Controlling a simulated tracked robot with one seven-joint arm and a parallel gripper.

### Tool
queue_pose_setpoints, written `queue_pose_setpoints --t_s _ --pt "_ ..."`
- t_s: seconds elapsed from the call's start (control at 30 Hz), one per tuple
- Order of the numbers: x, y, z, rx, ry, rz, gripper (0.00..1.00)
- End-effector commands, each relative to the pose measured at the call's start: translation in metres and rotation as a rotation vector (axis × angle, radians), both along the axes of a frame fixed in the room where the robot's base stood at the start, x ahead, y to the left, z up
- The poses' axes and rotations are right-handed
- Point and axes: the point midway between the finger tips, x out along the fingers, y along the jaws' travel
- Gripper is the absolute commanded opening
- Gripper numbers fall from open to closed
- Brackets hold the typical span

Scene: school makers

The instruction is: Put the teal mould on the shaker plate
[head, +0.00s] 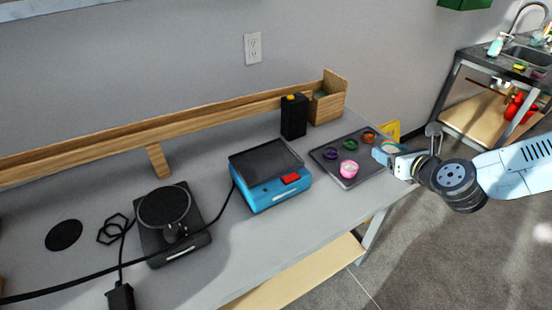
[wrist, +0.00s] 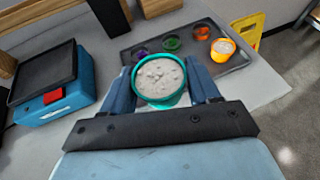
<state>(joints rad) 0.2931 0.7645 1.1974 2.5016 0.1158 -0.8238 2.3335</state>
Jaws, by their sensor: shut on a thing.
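The teal mould (wrist: 160,98) is a round cup filled with a pale, lumpy grey mix. My gripper (wrist: 160,86) is shut on it, with one blue finger on each side, and the mould looks level. In the head view my gripper (head: 388,155) is at the right end of the bench, over the tray's right edge; the mould is hard to make out there. A blue machine with a flat, dark top (head: 266,160) and a red switch, which looks like the shaker plate, stands left of the tray. It also shows in the wrist view (wrist: 45,72). Its top is bare.
The dark tray (head: 322,167) holds a pink mould (head: 348,171), an orange mould (wrist: 224,50) and several coloured rings. A black box (head: 293,119) stands behind the blue machine. A black device with a round plate (head: 164,207) and cables lie to the left.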

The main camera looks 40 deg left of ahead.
Motion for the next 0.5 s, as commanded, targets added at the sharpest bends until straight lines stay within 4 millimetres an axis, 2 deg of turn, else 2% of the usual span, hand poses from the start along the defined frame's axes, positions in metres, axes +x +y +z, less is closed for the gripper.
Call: queue_pose_setpoints --t_s 0.2,0.5 --pt "-0.054 0.052 0.02 -0.001 -0.004 0.075 0.3" --pt "-0.142 0.11 0.047 0.0 -0.006 0.175 0.3"
